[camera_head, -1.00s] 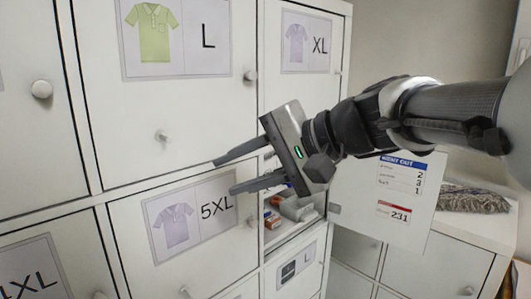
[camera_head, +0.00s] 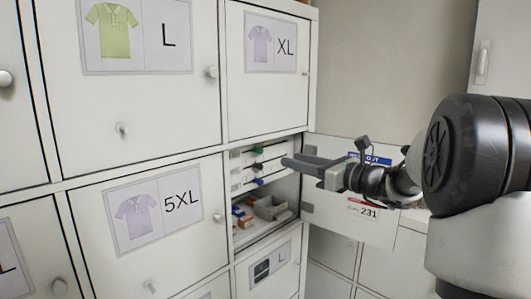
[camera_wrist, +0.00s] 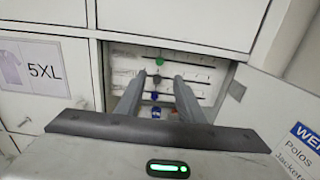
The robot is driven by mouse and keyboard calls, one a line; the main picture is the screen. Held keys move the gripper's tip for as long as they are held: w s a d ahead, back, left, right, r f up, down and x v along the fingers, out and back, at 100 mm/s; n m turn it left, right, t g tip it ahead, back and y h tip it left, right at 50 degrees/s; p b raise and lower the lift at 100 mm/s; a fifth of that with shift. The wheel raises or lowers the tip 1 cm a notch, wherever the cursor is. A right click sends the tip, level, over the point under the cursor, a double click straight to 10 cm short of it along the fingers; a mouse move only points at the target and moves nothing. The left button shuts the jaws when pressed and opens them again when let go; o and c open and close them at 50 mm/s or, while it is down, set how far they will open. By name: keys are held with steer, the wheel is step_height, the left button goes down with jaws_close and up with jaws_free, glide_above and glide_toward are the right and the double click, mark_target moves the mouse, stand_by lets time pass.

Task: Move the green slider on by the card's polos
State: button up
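The green slider (camera_head: 258,150) sits on the top rail of a slider panel (camera_head: 236,174) inside the open compartment. It also shows in the wrist view (camera_wrist: 160,62), roughly mid-rail. A dark slider (camera_head: 257,165) and a blue slider (camera_head: 259,181) sit on rails below. The card (camera_wrist: 301,148) on the open door reads "Polos" and "Jackets" in the wrist view; its figures cannot be read now. My gripper (camera_head: 293,160) is open and empty, in front of the compartment. In the wrist view its fingers (camera_wrist: 159,77) point at the panel, the green slider just beyond and between them.
The open door (camera_head: 321,200) stands to the right of the compartment, with my gripper in front of it. A grey bin (camera_head: 270,207) and small boxes (camera_head: 243,219) lie below the panel. Closed doors with round knobs surround the opening, including the 5XL door (camera_head: 150,225).

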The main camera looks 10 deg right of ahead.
mark_target(261, 151)
steer(key=p+x, duration=0.1)
steer(key=x, duration=1)
steer(key=shift+w+a+p, duration=0.15)
steer(key=shift+w+p, duration=0.05)
steer(key=shift+p, duration=0.15)
jaws_close()
